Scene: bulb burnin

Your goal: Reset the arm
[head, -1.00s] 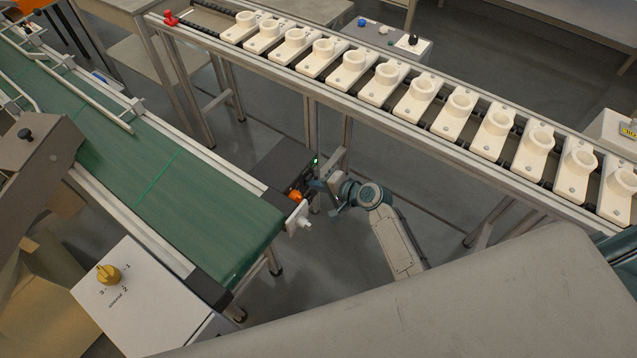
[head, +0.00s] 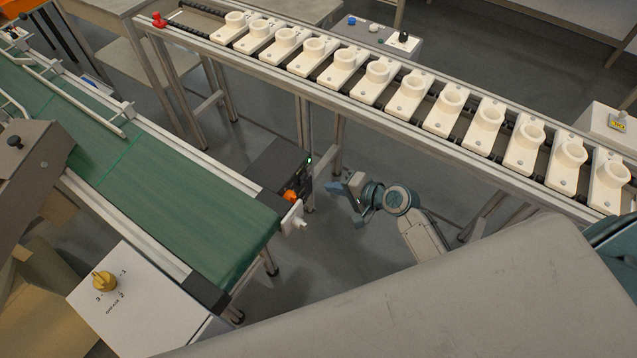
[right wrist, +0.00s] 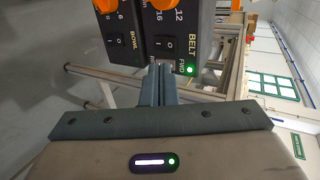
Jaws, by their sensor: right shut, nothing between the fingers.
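My right gripper (head: 334,187) is shut and empty in the head view, a little to the right of a dark control box (head: 275,165) at the near end of a green belt. In the right wrist view its closed fingers (right wrist: 158,84) point toward the control box (right wrist: 121,48), which has orange knobs and rocker switches marked BOWL and BELT. A green light (right wrist: 189,69) glows by the FWD label. The fingertips appear just below the BELT switch; I cannot tell the exact gap. My left gripper is not in view.
The green belt (head: 185,200) runs along the left. A rail (head: 395,125) with several white sockets crosses the back. A white box with a yellow knob (head: 104,281) stands at the lower left. Open grey floor (head: 325,240) lies below my right gripper.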

